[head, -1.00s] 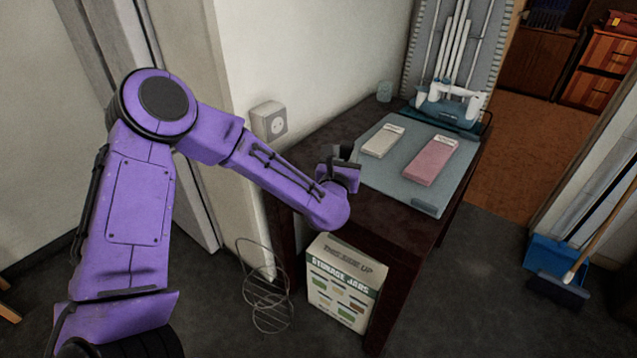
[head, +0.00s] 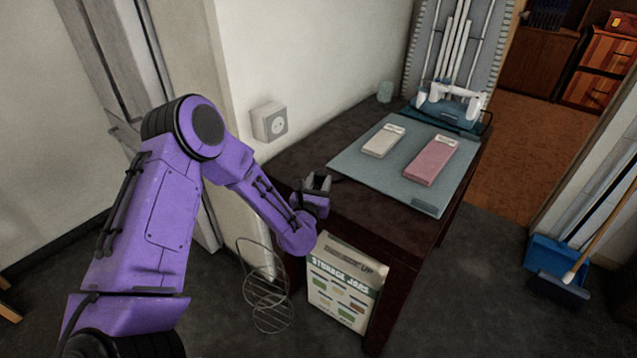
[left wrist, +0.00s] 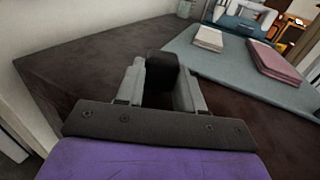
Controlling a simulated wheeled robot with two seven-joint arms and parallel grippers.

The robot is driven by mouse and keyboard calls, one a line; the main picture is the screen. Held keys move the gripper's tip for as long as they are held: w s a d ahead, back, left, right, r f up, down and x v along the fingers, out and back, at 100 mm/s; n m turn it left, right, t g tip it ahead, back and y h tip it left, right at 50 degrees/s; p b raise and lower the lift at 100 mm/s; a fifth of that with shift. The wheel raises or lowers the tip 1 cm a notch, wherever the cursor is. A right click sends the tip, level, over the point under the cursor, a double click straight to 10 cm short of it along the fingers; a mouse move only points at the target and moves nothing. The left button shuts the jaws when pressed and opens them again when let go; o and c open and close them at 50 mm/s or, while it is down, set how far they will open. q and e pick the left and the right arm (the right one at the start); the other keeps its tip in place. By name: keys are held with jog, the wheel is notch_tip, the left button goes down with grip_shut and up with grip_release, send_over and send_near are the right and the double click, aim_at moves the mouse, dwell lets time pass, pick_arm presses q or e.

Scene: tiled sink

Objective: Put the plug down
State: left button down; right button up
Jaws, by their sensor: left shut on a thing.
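My left gripper (head: 318,183) is over the near left end of the dark table (head: 375,212). In the left wrist view its two grey fingers (left wrist: 159,82) are shut on a dark plug (left wrist: 162,64), whose black top shows between them. The rest of the plug is hidden by the fingers and the gripper body. I cannot tell whether the plug touches the tabletop. My right gripper is out of view.
A grey-blue mat (head: 365,163) bears a pale block (head: 383,141) and a pink block (head: 431,163). A wall socket (head: 270,123) is left of the table. A storage-jar box (head: 341,287) and wire rack (head: 265,300) stand below. The tabletop around the gripper is bare.

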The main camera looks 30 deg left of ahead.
pick_arm(q)
jog(key=shift+f+b, duration=0.35)
jog(key=shift+f, duration=0.15)
jog(key=c, duration=0.7)
grip_release()
jog(key=shift+s, duration=0.1)
